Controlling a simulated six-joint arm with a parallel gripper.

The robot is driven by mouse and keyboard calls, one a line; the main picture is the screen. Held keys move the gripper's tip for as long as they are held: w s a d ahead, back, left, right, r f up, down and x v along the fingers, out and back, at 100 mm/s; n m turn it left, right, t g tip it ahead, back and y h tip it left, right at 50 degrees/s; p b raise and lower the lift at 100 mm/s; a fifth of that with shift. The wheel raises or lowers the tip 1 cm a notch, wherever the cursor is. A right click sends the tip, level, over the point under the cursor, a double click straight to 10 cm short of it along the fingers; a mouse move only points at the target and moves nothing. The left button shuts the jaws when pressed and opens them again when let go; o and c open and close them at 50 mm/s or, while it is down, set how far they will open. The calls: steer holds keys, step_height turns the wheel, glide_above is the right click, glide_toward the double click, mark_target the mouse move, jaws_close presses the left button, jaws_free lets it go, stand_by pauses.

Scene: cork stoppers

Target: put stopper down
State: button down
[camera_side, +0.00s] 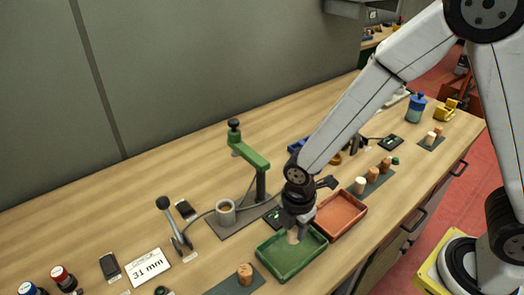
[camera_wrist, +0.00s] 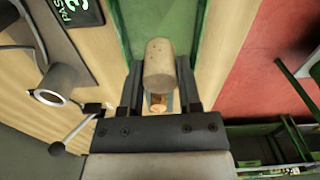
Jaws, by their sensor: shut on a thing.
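A light cork stopper (camera_wrist: 159,66) is held between the two fingers of my gripper (camera_wrist: 160,85) in the wrist view. In the side view the stopper (camera_side: 293,237) shows below my gripper (camera_side: 297,226), over the green tray (camera_side: 283,272). The green tray's wall (camera_wrist: 131,28) also shows in the wrist view, around and beyond the stopper. I cannot tell whether the stopper touches the tray floor.
A red tray (camera_side: 341,213) stands right beside the green one. A grey cup (camera_side: 226,215) and a green press (camera_side: 250,160) stand behind on the left. Other corks stand on dark mats to the right (camera_side: 361,185) and front left (camera_side: 245,274). A "31 mm" card (camera_side: 148,267) lies at left.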

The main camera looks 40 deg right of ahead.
mark_target(293, 240)
steer(key=shift+f, duration=0.55)
steer(key=shift+f, duration=0.1)
steer(key=shift+f, duration=1.65)
steer(key=shift+f, duration=0.15)
steer(key=shift+c, duration=1.5)
jaws_free()
steer(key=shift+r, duration=6.15)
